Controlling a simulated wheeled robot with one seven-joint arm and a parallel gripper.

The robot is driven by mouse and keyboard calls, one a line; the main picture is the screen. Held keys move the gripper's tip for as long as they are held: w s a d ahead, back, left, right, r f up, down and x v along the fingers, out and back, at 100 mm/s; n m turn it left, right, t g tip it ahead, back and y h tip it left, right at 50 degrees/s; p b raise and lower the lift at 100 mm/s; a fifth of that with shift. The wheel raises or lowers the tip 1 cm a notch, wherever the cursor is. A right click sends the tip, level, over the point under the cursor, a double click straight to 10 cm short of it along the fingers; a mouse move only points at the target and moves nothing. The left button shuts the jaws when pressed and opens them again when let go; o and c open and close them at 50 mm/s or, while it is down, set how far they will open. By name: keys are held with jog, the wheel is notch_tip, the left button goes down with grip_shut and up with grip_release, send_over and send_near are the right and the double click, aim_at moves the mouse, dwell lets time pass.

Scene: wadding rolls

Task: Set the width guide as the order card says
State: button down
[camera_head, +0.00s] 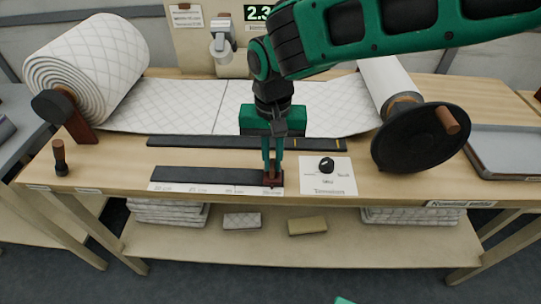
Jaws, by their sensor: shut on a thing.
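The width guide's dark red-brown block (274,181) sits at the right end of the lower dark bar (205,175) on the table. My gripper (272,172) points down and is shut on this block, hiding part of it. A white scale strip (200,188) with printed marks, too small to read surely, runs along the bar's front; the block is at its right end. A small paper card (186,16) hangs on the back board at the top left and may be the order card; its text is not legible.
Quilted wadding (180,105) runs from the large roll (85,65) to a roller with a black handwheel (420,138). A black knob (326,165) stands on a white label right of my gripper. A grey tray (510,150) lies far right; a dark-handled tool (60,157) stands left.

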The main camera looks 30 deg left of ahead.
jog(key=shift+s+d, duration=0.1)
jog(key=shift+d, duration=0.15)
jog(key=c, duration=1.8)
grip_release()
jog(key=shift+d, duration=0.1)
jog(key=shift+r, duration=0.1)
notch_tip(320, 180, up, 11)
jog(key=shift+f, duration=0.2)
